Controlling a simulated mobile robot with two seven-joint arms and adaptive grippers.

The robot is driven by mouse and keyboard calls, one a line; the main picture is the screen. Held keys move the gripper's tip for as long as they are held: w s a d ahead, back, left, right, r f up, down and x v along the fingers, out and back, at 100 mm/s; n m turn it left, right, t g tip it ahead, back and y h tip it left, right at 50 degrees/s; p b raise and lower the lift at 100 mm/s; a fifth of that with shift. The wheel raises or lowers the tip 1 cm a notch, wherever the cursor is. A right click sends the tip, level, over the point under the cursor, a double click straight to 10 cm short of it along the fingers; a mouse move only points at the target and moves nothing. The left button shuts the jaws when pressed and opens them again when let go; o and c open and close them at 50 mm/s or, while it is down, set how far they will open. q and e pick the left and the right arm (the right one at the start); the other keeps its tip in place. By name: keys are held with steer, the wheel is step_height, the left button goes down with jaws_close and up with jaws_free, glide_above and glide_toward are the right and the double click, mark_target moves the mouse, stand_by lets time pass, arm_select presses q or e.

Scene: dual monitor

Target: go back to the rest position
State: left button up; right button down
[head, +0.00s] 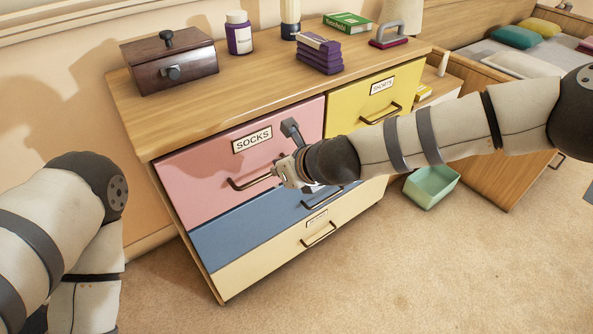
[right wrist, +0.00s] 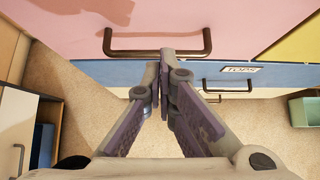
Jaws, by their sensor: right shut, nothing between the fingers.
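My right arm reaches in from the right in the head view, and its gripper (head: 281,173) is in front of the dresser, by the right end of the pink SOCKS drawer's handle (head: 238,186). In the right wrist view the gripper (right wrist: 163,58) is shut with its fingertips together and nothing between them. The tips appear just below the handle (right wrist: 157,53); I cannot tell whether they touch it. My left arm (head: 50,230) is folded at the left edge of the head view, and its gripper is out of sight.
The pink drawer (head: 200,185), blue drawer (head: 232,238) and yellow drawer (head: 350,105) look shut. A wooden box (head: 165,68), purple jar (head: 239,38), purple folded stack (head: 319,58) and green box (head: 347,22) stand on the dresser top (head: 220,97). A green bin (head: 432,190) is on the floor.

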steer(key=v, duration=0.5)
steer(key=s+d+f+n+g+h+p, duration=0.15)
steer(key=s+d+f+n, duration=0.25)
steer(key=s+f+n, duration=0.5)
steer(key=s+d+f+n+g+h+p, duration=0.1)
steer(key=s+d+f+n+g, duration=0.35)
steer(key=s, duration=0.75)
arm_select(q)
steer(key=w+r+t, duration=0.1)
steer(key=w+r, duration=0.3)
steer(key=w, duration=0.1)
steer(key=shift+r+t+p, duration=0.3)
steer(key=shift+t+p, duration=0.1)
steer(key=shift+p, duration=0.05)
arm_select(e)
steer(key=s+d+n+g+h, duration=0.1)
steer(key=s+d+n, duration=0.4)
steer(key=s, duration=0.3)
steer(key=s+d+f+n+g+h, duration=0.1)
steer(key=s+d+n, duration=0.4)
steer(key=s, duration=0.3)
steer(key=s+d+n+g+h, duration=0.1)
steer(key=s+d+n+g, duration=0.1)
steer(key=s+d+n, duration=0.3)
steer(key=s, duration=0.3)
steer(key=shift+s+d+f, duration=0.15)
steer(key=shift+s+f, duration=0.1)
steer(key=shift+f, duration=0.15)
